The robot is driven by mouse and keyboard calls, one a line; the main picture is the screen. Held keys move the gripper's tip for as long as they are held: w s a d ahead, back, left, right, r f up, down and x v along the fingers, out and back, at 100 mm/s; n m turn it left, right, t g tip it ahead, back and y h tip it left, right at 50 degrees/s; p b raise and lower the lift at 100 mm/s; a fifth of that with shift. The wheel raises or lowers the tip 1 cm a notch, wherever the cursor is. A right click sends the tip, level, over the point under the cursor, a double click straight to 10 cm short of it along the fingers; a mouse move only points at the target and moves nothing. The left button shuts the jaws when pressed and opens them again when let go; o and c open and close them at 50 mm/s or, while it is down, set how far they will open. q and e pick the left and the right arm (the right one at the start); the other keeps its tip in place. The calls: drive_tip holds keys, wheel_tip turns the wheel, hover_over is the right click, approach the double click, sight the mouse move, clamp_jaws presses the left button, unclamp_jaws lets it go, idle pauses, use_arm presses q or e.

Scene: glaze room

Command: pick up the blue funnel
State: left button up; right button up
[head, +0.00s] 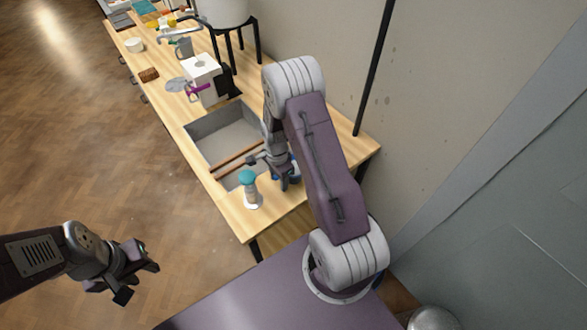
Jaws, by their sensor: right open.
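A blue thing, likely the blue funnel (296,172), is at the near right end of the wooden bench, just right of the sink. It is mostly hidden behind my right gripper and forearm, so its shape is unclear. My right gripper (269,173) is open, with its fingers spread over the near sink edge and beside the blue thing. I cannot tell whether they touch it. My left gripper (138,281) is open and empty above the floor at the lower left, well away from the bench.
A teal-topped bottle (249,190) stands at the bench's near edge, close to my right gripper. The sink (215,133) has wooden bars across it. The wall is at right.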

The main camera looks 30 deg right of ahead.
clamp_jaws()
drive_tip(key=shift+r, duration=0.15)
drive_tip(key=shift+r, duration=0.3)
drive_tip(key=r, duration=0.2)
drive_tip(key=a+r, duration=0.1)
drive_tip(key=r, duration=0.1)
drive_tip(key=shift+s, duration=0.25)
drive_tip(key=s+a+r+b, duration=0.1)
drive_tip(key=s+a+r, duration=0.5)
drive_tip(key=a, duration=0.2)
drive_tip(key=shift+a, duration=0.4)
